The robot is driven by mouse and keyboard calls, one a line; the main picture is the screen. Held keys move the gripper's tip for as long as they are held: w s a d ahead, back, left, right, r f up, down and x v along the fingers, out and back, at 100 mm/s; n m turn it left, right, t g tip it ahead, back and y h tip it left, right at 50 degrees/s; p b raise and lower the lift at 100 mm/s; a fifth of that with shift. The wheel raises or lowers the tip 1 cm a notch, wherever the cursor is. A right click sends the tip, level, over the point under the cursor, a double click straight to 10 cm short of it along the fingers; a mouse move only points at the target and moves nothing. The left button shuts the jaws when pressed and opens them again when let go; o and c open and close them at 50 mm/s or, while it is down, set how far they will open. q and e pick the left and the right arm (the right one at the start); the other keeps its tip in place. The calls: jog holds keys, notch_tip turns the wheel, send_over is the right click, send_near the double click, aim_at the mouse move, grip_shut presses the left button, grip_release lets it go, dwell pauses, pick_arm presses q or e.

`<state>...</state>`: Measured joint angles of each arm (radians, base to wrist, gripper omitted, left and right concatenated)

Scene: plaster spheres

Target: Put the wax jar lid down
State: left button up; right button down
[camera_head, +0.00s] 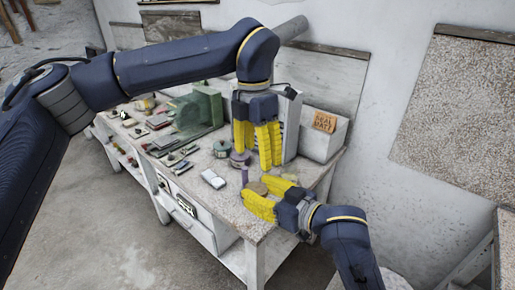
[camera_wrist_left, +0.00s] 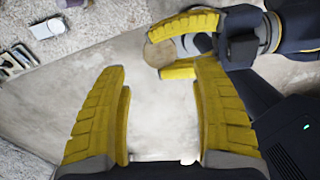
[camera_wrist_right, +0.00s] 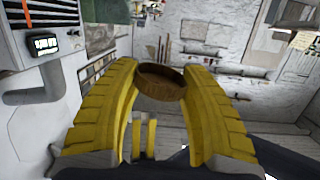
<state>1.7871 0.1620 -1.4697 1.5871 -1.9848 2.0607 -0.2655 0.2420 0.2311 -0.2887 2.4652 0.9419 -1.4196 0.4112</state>
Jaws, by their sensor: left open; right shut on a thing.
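The wax jar lid (camera_head: 257,188) is a round brown disc held between the fingertips of my right gripper (camera_head: 256,194), above the bench's front right end. The right wrist view shows the lid (camera_wrist_right: 161,82) as a shallow brown ring gripped on both sides. The left wrist view also shows the lid (camera_wrist_left: 158,54), beyond my left fingertips. My left gripper (camera_head: 257,158) is open and empty, pointing down over the bench behind the lid. A purplish round piece (camera_head: 240,159) stands by its fingers; I cannot tell whether it is the jar.
The speckled bench (camera_head: 205,190) has bare room at its front. A small pale box (camera_head: 213,178), a round tin (camera_head: 222,148) and green blocks (camera_head: 207,105) are to the left.

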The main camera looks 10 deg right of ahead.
aim_at(259, 187)
pick_arm(q)
jog(key=f, duration=1)
jog(key=shift+s+d+f, duration=0.2)
jog(key=shift+s+f, duration=0.05)
jog(key=shift+s, duration=0.05)
jog(key=c, duration=0.9)
jog(key=shift+c, duration=0.7)
pick_arm(e)
jog(key=c, duration=0.6)
grip_release()
jog(key=shift+c, duration=0.2)
jog(key=shift+f, duration=0.15)
